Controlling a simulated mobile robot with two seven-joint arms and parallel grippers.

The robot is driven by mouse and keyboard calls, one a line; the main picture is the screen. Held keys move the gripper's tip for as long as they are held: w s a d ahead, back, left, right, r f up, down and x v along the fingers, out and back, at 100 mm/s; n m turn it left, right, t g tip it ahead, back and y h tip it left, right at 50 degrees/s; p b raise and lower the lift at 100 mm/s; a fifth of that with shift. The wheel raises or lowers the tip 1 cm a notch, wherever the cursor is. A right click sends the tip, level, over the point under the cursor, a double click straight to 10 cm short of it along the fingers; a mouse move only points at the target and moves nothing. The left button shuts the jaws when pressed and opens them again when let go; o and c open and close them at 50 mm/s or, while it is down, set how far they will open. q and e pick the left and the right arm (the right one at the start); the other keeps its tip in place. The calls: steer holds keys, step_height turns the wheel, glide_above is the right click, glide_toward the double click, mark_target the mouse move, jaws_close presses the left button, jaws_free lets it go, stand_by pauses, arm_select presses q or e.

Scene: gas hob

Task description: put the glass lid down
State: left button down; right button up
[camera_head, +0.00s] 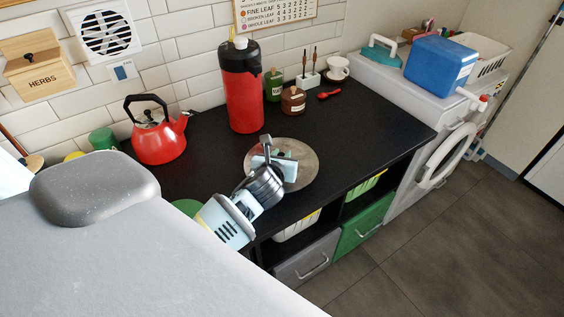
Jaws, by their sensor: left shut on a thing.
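The glass lid (301,176) appears as a round, greyish disc over the front part of the black counter. My left gripper (273,161) reaches over it from the lower front and is shut at its middle. The fingers cover the grasped part, so the knob cannot be made out. I cannot tell whether the lid's rim touches the counter or hangs just above it. My right gripper is not in view.
The black counter (385,128) is clear to the right of the lid. A red flask (243,100) stands behind it and a red kettle (159,142) to the left. Small jars (293,101), a white holder and a cup (338,68) stand at the back.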

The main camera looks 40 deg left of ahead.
arm_select(q)
steer(key=shift+w, duration=0.15)
steer(key=f, duration=0.2)
steer(key=f+b, duration=0.1)
steer(key=shift+w+a+f, duration=0.2)
steer(key=shift+w+f, duration=0.05)
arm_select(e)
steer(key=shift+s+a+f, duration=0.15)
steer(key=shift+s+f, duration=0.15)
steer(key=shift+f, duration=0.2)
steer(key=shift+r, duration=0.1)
arm_select(q)
steer(key=shift+f, duration=0.1)
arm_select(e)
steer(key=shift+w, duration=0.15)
arm_select(q)
steer(key=c, duration=1.4)
jaws_free()
steer(key=shift+o, duration=0.7)
